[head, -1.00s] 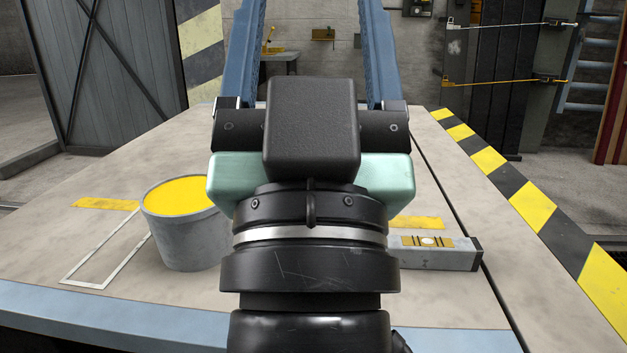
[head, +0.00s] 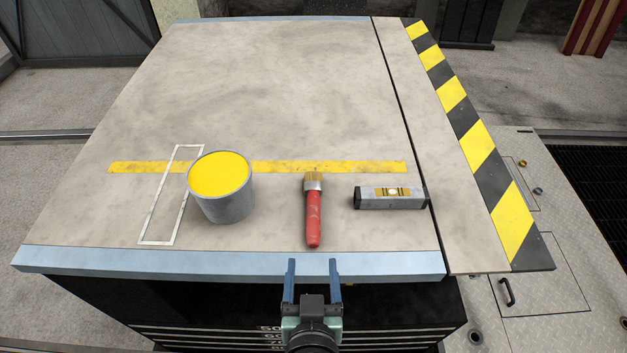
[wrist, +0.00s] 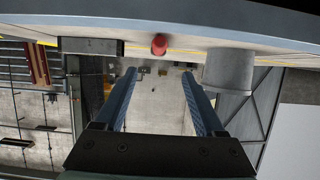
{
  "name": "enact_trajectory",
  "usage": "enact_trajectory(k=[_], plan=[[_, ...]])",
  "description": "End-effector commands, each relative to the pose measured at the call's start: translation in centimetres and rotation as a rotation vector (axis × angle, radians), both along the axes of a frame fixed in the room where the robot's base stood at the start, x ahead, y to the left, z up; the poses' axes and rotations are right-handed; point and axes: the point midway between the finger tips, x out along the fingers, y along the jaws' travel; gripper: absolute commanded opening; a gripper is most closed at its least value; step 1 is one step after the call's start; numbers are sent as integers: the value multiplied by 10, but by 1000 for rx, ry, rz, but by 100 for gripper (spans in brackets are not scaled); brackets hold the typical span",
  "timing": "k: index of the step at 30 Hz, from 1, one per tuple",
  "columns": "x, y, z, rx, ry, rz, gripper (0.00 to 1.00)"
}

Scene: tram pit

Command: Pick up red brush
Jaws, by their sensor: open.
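A red-handled brush (head: 313,215) with tan bristles and a metal band lies on the bench top. Its bristles point away from me and its handle end points toward the near edge. My gripper (head: 312,268) is open and empty at the bench's near edge, in line with the handle and apart from it. In the wrist view, my two fingers (wrist: 160,88) stand apart, and the red handle end of the brush (wrist: 159,44) shows beyond them, toward the top.
A grey bucket of yellow paint (head: 222,200) stands left of the brush, beside a white rectangular outline (head: 148,225). A spirit level (head: 368,199) lies to the right. A yellow stripe (head: 285,167) crosses the bench top (head: 270,90), which is clear behind it.

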Motion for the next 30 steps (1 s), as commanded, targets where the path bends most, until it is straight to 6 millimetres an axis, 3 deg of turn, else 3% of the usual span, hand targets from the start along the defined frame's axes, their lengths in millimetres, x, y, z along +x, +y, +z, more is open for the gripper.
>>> enact_trajectory(k=[5, 15, 23, 30], plan=[[2, -2, -9, -5, 22, 0, 72], [54, -1, -30, -3, 19, 0, 72], [69, -1, -35, -4, 19, 1, 72], [100, -2, -44, -1, 19, 0, 72]])
